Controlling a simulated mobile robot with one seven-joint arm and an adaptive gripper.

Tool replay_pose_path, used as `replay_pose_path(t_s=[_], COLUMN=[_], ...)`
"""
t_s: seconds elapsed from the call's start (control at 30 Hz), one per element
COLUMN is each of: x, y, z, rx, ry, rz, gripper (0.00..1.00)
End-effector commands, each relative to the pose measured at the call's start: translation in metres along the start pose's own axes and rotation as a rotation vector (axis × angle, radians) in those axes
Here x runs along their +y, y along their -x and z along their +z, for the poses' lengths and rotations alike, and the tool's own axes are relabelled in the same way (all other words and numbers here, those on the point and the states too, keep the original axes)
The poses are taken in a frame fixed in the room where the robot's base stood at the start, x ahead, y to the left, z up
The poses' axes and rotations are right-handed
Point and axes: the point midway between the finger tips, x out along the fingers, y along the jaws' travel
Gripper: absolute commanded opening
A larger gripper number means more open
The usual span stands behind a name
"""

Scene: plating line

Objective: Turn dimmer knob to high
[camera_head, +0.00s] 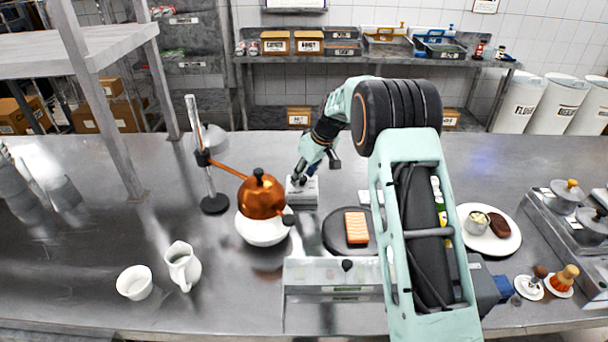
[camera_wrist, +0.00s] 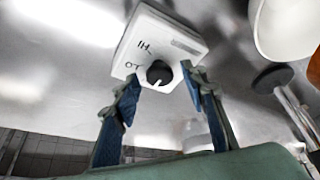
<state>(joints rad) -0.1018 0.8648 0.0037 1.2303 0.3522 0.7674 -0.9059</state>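The dimmer is a white box (camera_head: 302,190) on the steel counter, partly covered by my gripper in the head view. In the wrist view the box (camera_wrist: 183,45) shows upside-down HI and LO lettering and a round dark knob (camera_wrist: 159,72). A white mark on the knob points toward the bottom of the picture. My gripper (camera_wrist: 161,77) is open, with one blue finger on each side of the knob. I cannot tell whether either finger touches it. In the head view my gripper (camera_head: 300,176) is just above the box.
A copper dome (camera_head: 261,197) over a white bowl (camera_head: 262,231) is close on the left, next to a lamp stand (camera_head: 213,205). A dark plate (camera_head: 335,232) with salmon (camera_head: 356,227) is at the right. A pitcher (camera_head: 183,266) stands front left.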

Motion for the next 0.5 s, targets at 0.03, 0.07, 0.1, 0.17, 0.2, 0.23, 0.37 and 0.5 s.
replay_pose_path(t_s=[0.03, 0.07, 0.1, 0.17, 0.2, 0.23, 0.37, 0.5], x=[0.0, 0.0, 0.0, 0.0, 0.0001, 0.0, 0.0001, -0.0003], y=[0.0001, 0.0001, 0.0002, 0.0002, 0.0002, 0.0002, 0.0003, 0.0], z=[0.0001, 0.0001, 0.0001, 0.0001, 0.0002, 0.0002, 0.0002, 0.0003], rx=[0.0, 0.0, 0.0, 0.0, 0.0, 0.0, 0.0, -0.001], ry=[0.0, 0.0, 0.0, 0.0, 0.0, 0.0, 0.0, -0.008], rz=[0.0, 0.0, 0.0, 0.0, 0.0, 0.0, 0.0, 0.004], gripper=[0.32, 0.28, 0.24, 0.17, 0.13, 0.1, 0.0, 0.0])
